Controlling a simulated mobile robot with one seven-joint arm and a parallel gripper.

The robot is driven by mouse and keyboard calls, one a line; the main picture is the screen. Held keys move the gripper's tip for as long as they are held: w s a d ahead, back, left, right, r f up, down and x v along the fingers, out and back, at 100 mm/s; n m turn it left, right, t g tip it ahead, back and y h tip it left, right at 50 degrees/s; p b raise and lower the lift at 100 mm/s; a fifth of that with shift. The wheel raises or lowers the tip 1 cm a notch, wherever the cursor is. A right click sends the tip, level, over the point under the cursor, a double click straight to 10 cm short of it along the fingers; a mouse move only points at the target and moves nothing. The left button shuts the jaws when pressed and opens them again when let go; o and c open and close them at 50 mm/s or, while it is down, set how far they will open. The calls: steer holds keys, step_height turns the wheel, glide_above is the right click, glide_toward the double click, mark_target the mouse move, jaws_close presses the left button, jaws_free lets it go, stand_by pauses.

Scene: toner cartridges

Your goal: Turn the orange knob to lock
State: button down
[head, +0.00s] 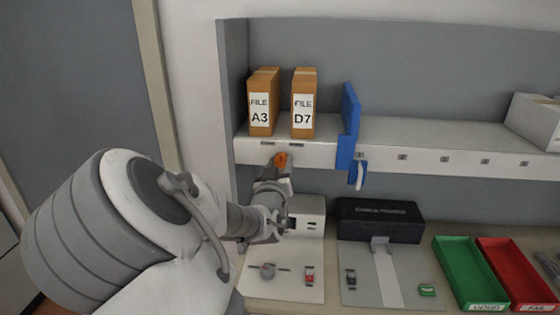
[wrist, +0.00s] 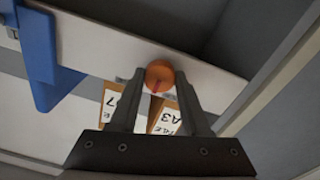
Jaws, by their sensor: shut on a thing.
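The orange knob (head: 281,160) sits on the white front face of the shelf, below the two file boxes. My gripper (head: 275,170) reaches up to it from below and partly covers it in the head view. In the wrist view the round orange knob (wrist: 159,74) lies between the tips of my two dark fingers (wrist: 158,84), which are shut on it. A thin dark red line shows by its lower edge in the wrist view. Its lock marks are too small to read.
File boxes A3 (head: 262,103) and D7 (head: 303,104) stand on the shelf (head: 420,137) above the knob. A blue bracket (head: 348,128) is to the right. Below are a black box (head: 380,220), a green tray (head: 468,270) and a red tray (head: 520,270).

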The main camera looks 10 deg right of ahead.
steer(key=n+p, duration=0.1)
steer(key=n, duration=0.3)
steer(key=shift+r+n, duration=0.1)
steer(key=shift+n, duration=0.2)
steer(key=n+p, duration=0.1)
steer(key=n, duration=0.4)
stand_by(0.5)
steer(key=shift+c, duration=1.8)
jaws_free()
